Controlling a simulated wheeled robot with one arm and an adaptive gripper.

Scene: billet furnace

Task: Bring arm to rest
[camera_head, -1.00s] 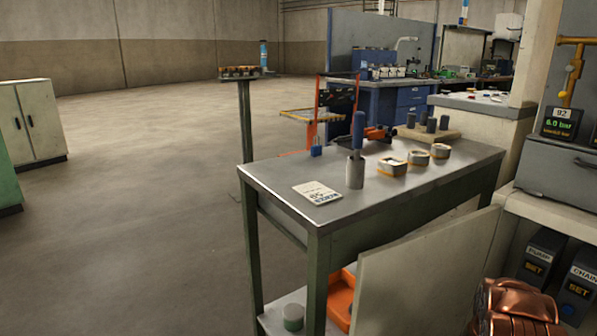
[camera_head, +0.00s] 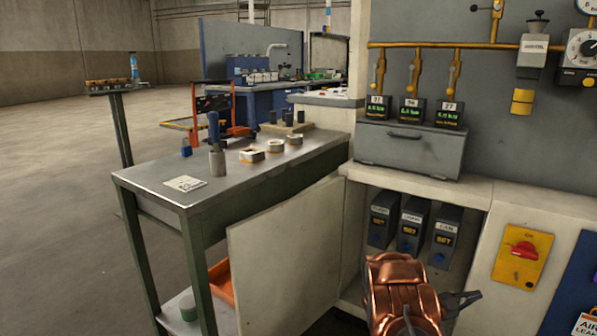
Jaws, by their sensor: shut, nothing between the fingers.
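My copper-coloured arm (camera_head: 400,290) shows at the bottom, right of centre, in front of the open cabinet bay. A dark grey part of my gripper (camera_head: 461,301) sticks out at its right side. The gripper is shut and holds nothing. Most of the gripper and the rest of the arm are hidden or out of frame.
An open cabinet door (camera_head: 285,262) stands left of my arm. Behind are labelled control boxes (camera_head: 411,225), a grey drawer (camera_head: 408,151) and a red switch (camera_head: 525,249) on a yellow plate. A metal-topped bench (camera_head: 225,184) stands left. Floor (camera_head: 60,200) is open at far left.

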